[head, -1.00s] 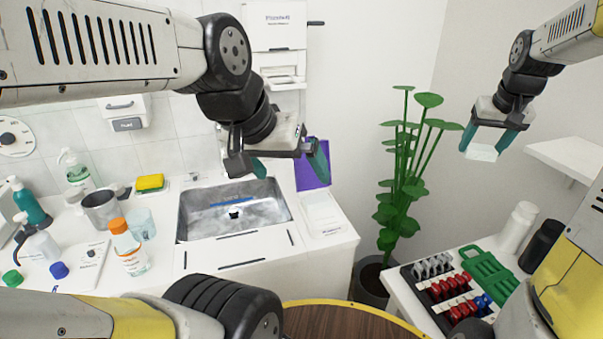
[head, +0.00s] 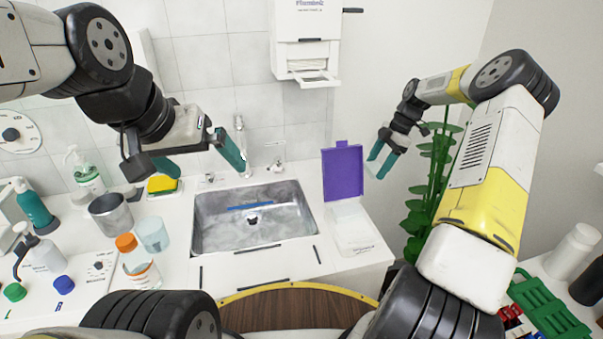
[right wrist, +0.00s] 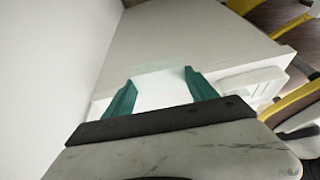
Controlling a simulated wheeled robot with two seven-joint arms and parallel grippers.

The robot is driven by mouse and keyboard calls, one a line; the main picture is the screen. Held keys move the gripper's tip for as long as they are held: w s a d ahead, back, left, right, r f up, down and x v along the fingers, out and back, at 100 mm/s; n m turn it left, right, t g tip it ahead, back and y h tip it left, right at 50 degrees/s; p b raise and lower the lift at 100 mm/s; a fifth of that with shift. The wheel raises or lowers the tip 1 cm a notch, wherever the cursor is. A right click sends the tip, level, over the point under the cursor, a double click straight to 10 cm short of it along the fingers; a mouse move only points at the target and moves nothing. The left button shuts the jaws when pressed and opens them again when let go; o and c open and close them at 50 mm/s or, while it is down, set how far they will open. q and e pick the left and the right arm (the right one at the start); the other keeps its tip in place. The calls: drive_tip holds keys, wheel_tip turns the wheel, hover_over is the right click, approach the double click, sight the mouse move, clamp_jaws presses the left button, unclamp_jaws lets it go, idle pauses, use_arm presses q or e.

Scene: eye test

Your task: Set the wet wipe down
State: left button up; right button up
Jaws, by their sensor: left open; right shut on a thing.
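My right gripper (head: 378,165) is in the head view, to the right of the raised purple lid (head: 343,172) of a white box (head: 352,230). In the right wrist view its teal fingers are shut on a white wet wipe (right wrist: 160,90), which spans the gap between them. The wipe cannot be told clearly from the white wall in the head view. My left gripper (head: 208,172) is open and empty, in front of the tiled wall and above the back left of the sink (head: 204,215).
Bottles, a metal cup (head: 111,216) and a yellow sponge (head: 162,185) crowd the counter at left. A white dispenser (head: 305,55) hangs on the wall. A green plant (head: 436,190) stands behind my right arm. A green rack (head: 548,305) is at lower right.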

approach(316, 192)
drive_tip(key=shift+a+f+n, duration=0.3)
drive_tip(key=shift+a+f, duration=0.6)
drive_tip(key=shift+d+x, duration=0.15)
drive_tip(key=shift+x, duration=0.7)
drive_tip(key=shift+d+x, duration=0.2)
drive_tip(key=shift+x, duration=0.7)
drive_tip(key=shift+f, duration=0.35)
drive_tip(key=o, duration=1.4)
drive_tip(key=shift+o, duration=0.2)
drive_tip(key=shift+r, duration=0.1)
drive_tip(key=v, duration=1.2)
drive_tip(key=shift+r, duration=0.15)
drive_tip(key=shift+a, duration=0.1)
